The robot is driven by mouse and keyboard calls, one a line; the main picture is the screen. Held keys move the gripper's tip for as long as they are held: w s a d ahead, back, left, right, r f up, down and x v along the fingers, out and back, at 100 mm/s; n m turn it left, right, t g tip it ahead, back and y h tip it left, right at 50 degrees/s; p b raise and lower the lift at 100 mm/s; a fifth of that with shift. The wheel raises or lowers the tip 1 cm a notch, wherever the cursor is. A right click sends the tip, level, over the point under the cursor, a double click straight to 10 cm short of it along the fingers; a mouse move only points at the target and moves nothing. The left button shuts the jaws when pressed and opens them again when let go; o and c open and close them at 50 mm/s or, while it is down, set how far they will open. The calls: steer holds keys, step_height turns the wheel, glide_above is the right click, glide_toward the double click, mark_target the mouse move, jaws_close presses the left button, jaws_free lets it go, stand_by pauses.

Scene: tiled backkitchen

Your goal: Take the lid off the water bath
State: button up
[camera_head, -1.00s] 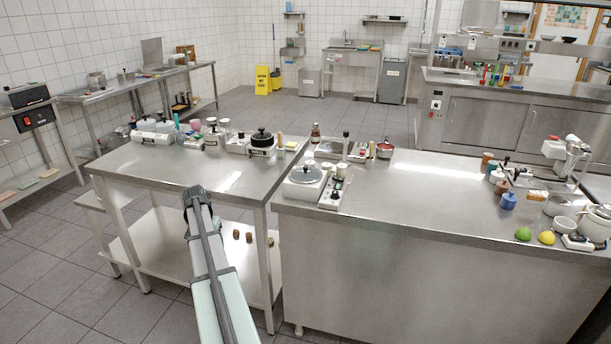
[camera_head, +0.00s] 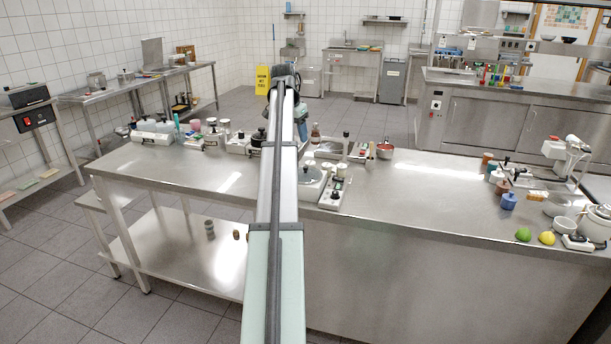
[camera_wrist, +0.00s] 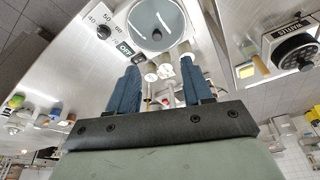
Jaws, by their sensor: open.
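The water bath (camera_head: 309,192) is a white box near the left end of the right-hand steel counter. My arm hides its left part in the head view. Its round grey lid (camera_head: 312,175) appears to be on it. In the wrist view the water bath (camera_wrist: 185,42) is at the top, with a dial marked with numbers and OFF on its panel. In the head view my gripper (camera_head: 300,112) is raised above the counters.
Small bottles and jars (camera_head: 345,148) and a red pot (camera_head: 385,150) stand behind the water bath. The right counter's middle (camera_head: 430,195) is clear.

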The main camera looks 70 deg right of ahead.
mark_target(305, 167)
steer(key=x, duration=1.3)
steer(key=shift+s+f, duration=0.25)
steer(key=shift+s, duration=0.05)
steer(key=shift+c, duration=0.5)
jaws_close()
